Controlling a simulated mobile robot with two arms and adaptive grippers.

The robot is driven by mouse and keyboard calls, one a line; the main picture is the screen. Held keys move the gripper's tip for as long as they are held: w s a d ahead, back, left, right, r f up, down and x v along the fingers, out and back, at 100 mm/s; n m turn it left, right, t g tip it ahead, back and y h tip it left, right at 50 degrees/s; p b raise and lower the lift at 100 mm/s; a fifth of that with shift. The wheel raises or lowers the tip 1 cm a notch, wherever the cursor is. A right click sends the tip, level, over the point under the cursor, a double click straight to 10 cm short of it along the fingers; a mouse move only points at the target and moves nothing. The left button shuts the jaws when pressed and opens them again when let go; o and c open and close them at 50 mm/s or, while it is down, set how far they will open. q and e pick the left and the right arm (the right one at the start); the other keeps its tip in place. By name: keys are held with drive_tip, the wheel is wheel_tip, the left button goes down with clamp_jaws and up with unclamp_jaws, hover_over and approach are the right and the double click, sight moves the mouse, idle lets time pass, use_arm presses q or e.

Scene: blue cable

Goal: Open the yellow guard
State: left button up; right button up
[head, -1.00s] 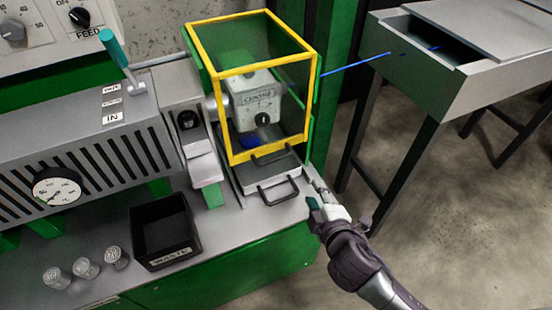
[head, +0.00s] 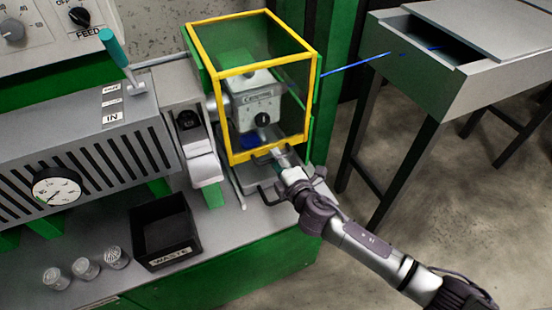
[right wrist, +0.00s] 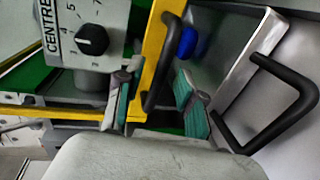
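The yellow guard (head: 221,71), a yellow frame with clear panels, stands closed over the grey unit marked CENTRE (head: 258,101). Its black handle (right wrist: 163,62) is on the front lower bar. My right gripper (head: 281,158) is at this handle. In the right wrist view the right gripper (right wrist: 154,94) is open, with its two teal-padded fingers apart on either side of the handle. I cannot tell whether either finger touches it. The yellow bar (right wrist: 146,50) lies close to the left finger. My left gripper is not in view.
A second black handle (right wrist: 300,92) is on the grey drawer below the guard. A black WASTE bin (head: 164,232) and several small jars (head: 87,268) stand to the left. A blue cable (head: 350,65) runs to the grey bench (head: 470,75) at right.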

drive_tip(key=shift+w+a+f, duration=0.1)
drive_tip(key=shift+w+a, duration=0.15)
drive_tip(key=shift+w, duration=0.4)
clamp_jaws()
